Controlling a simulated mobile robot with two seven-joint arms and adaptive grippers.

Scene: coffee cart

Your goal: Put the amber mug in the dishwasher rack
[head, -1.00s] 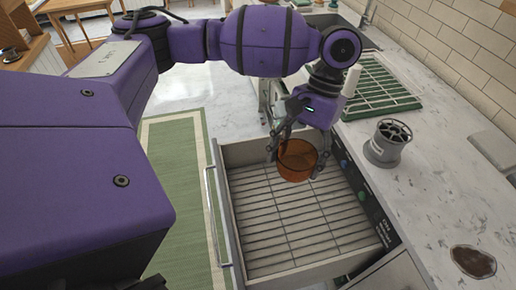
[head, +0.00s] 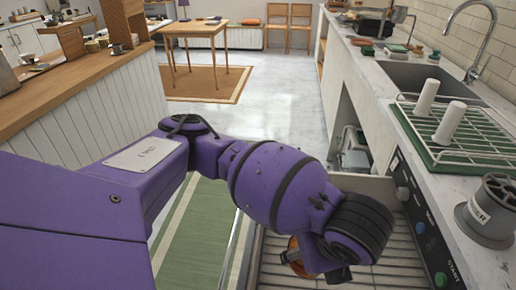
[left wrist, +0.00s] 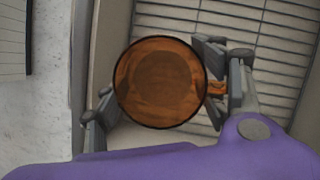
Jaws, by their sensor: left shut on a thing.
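The amber mug (left wrist: 160,83) is translucent orange-brown, with its handle pointing right in the left wrist view. My left gripper (left wrist: 158,97) is shut on it, one finger on each side. In the head view only a part of the mug (head: 296,254) shows, beside my purple wrist, which hides most of the gripper. The dishwasher rack (left wrist: 258,24) is a slatted wire rack in a pulled-out drawer. The mug appears over its left side; I cannot tell whether it touches the slats. My right gripper is not in view.
The counter at the right holds a green drying mat (head: 462,150) with a white wire rack and two white cylinders, and a grey container (head: 490,213). A sink (head: 428,84) lies behind. The drawer's wall (left wrist: 110,62) runs close beside the left finger. Much of the rack looks empty.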

